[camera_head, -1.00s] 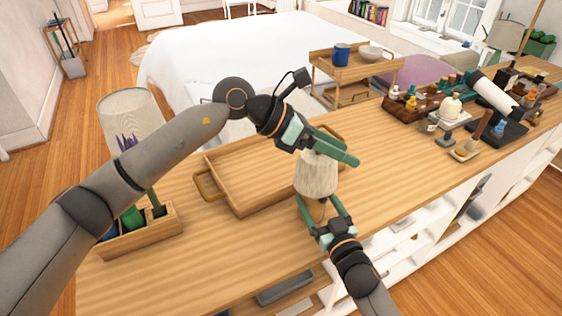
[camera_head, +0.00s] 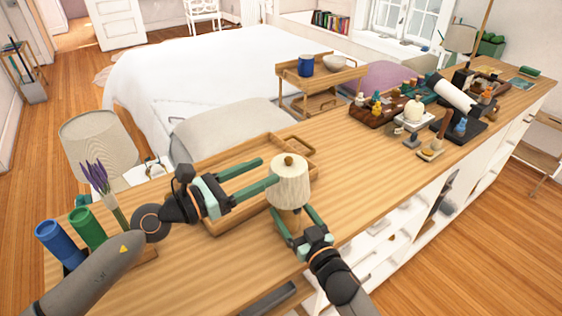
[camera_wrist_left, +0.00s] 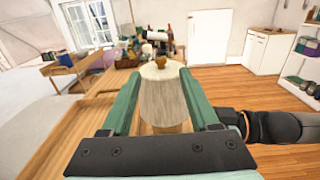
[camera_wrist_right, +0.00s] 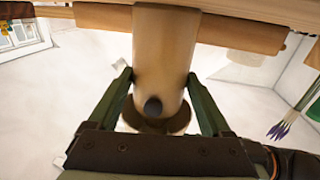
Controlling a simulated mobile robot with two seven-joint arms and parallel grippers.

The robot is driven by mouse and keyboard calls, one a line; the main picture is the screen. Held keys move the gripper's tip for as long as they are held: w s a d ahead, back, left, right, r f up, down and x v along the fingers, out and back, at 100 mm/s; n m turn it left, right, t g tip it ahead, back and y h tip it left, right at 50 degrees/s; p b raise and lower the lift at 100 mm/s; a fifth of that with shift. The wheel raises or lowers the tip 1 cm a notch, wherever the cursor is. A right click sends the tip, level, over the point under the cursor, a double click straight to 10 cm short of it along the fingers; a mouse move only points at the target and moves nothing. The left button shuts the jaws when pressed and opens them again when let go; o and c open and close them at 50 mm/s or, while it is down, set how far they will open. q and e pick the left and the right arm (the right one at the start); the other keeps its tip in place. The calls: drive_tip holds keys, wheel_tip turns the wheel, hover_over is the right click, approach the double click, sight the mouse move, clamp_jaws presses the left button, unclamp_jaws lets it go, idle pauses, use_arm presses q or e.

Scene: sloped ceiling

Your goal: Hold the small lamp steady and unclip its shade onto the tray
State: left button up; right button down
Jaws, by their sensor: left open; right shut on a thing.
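The small lamp has a pale cream shade (camera_head: 291,184) with a brown knob on top and a wooden base (camera_head: 290,219). It stands upright at the counter's front edge. My right gripper (camera_head: 297,222) is shut on the base; the right wrist view shows the base (camera_wrist_right: 165,60) between its fingers, with a dark round button. My left gripper (camera_head: 269,171) is open and level, its fingertips at the left side of the shade. In the left wrist view the shade (camera_wrist_left: 163,100) shows between the fingers; contact cannot be told. The wooden tray (camera_head: 240,220) lies behind, partly hidden by my left gripper.
A holder with blue (camera_head: 58,243) and green (camera_head: 87,229) cylinders and purple flowers (camera_head: 97,180) stands at left, near a larger lamp (camera_head: 98,145). Bottles (camera_head: 378,106) and a white cylinder (camera_head: 455,94) crowd the far right counter. The counter right of the small lamp is clear.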

sight(293, 158)
use_arm(q)
drive_tip(key=x, duration=1)
drive_tip(key=shift+w+d, duration=0.1)
drive_tip(key=shift+d, duration=0.2)
clamp_jaws()
drive_tip(key=shift+r, duration=0.1)
idle(0.9)
drive_tip(key=shift+r, duration=0.95)
drive_tip(key=shift+r, duration=2.1)
